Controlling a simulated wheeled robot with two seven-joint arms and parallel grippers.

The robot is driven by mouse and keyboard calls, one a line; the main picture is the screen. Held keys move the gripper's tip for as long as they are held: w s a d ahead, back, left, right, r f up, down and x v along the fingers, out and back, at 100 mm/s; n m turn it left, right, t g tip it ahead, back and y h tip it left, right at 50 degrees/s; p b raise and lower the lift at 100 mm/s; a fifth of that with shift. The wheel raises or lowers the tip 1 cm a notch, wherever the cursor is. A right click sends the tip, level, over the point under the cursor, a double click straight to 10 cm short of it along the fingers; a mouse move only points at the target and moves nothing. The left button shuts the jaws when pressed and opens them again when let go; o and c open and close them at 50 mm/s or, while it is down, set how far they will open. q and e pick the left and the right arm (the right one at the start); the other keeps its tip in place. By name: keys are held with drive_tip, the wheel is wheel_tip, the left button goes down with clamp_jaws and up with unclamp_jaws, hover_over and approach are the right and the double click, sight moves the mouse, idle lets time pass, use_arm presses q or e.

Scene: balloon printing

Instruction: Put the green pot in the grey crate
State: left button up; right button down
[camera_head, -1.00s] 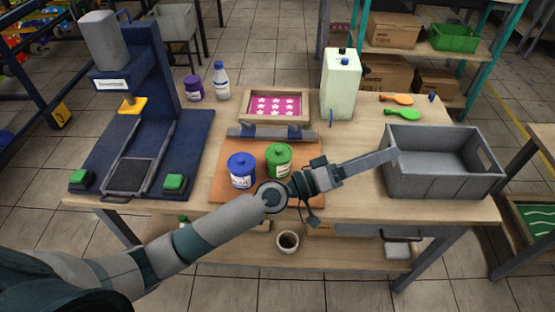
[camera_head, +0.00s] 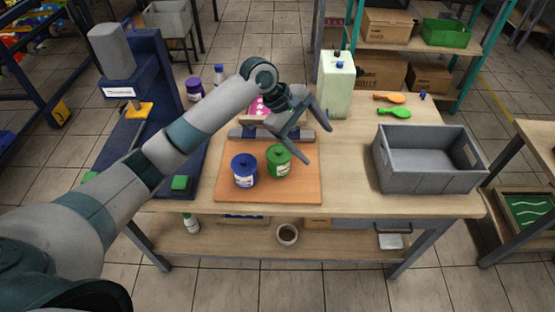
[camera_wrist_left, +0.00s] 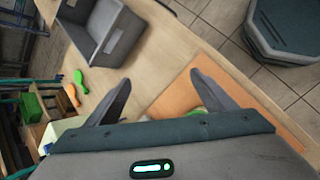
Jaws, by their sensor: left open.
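The green pot (camera_head: 278,161) stands upright on an orange-brown board (camera_head: 270,193) on the table, just right of a blue pot (camera_head: 244,171). My left gripper (camera_head: 318,136) is open and empty, above and behind the green pot to its right, with its fingers apart. In the left wrist view the open fingers (camera_wrist_left: 160,95) frame the board edge, and a bit of green shows beside the right finger. The grey crate (camera_head: 428,180) stands at the right end of the table, and its inside shows empty. My right gripper is not in view.
A pale green canister (camera_head: 337,85) and a printing frame partly hidden by my arm stand at the back. Orange (camera_head: 388,97) and green (camera_head: 394,112) scoop-like things lie behind the crate. The table between board and crate is clear. A blue press stands left.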

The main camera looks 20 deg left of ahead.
sight(278, 150)
use_arm(q)
drive_tip(key=a+r+n+g+y+p, duration=0.1)
drive_tip(key=a+r+n+y, duration=0.4)
drive_tip(key=a, duration=0.8)
drive_tip(key=r+n, duration=0.1)
drive_tip(key=n, duration=0.2)
drive_tip(key=shift+w+n+p, duration=0.2)
drive_tip(key=shift+n+p, duration=0.1)
drive_tip(key=shift+p, duration=0.05)
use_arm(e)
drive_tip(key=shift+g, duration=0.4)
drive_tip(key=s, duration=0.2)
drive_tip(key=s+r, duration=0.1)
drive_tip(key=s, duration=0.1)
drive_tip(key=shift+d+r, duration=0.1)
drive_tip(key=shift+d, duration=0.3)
use_arm(q)
drive_tip(key=f+p, duration=0.1)
drive_tip(key=f, duration=0.3)
drive_tip(key=d+f+p, duration=0.1)
drive_tip(key=f, duration=0.3)
drive_tip(key=d+f+p, duration=0.1)
drive_tip(key=f, duration=0.3)
drive_tip(key=shift+w, duration=0.25)
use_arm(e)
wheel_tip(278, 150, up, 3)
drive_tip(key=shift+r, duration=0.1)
